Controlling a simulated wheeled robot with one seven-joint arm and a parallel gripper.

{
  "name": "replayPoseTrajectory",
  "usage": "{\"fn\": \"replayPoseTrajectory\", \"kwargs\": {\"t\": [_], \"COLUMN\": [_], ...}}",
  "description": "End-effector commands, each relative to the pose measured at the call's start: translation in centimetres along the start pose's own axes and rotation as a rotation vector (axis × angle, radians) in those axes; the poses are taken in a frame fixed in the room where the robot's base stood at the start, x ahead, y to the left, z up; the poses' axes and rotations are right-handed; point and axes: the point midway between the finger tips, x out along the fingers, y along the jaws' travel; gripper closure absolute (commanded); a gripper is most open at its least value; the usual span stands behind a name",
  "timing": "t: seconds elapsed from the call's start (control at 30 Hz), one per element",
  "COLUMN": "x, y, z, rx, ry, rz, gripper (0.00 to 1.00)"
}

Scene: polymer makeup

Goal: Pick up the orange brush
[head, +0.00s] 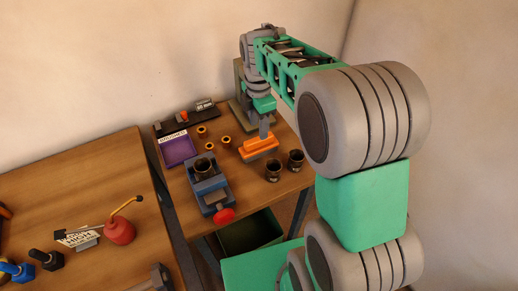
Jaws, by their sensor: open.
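The orange brush (259,150) lies on the far wooden table, near its right side. My gripper (263,134) reaches down from my green and grey arm, directly over the brush in this view. The gripper is open. A grey finger overlaps the brush's upper edge in the picture. I cannot tell whether the fingers straddle the brush or touch it, since the far finger is hidden. The brush appears to rest on the table.
A blue vise (209,181) with a red knob stands left of the brush. Dark cups (273,171) stand close to its right. A nearer table (95,187) holds a red bulb (119,231).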

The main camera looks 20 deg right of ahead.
Motion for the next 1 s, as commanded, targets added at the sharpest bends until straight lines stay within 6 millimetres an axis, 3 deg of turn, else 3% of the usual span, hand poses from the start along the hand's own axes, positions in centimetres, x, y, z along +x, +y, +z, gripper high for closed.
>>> {"fn": "replayPoseTrajectory", "kwargs": {"t": [0.47, 0.7, 1.0], "x": [6.9, 7.3, 7.2], "y": [0.2, 0.2, 0.2], "z": [0.3, 0.3, 0.3], "rx": [0.0, 0.0, 0.0], "ry": [0.0, -0.001, 0.0], "rz": [-0.001, 0.002, 0.002], "gripper": [0.53, 0.53, 0.77]}}
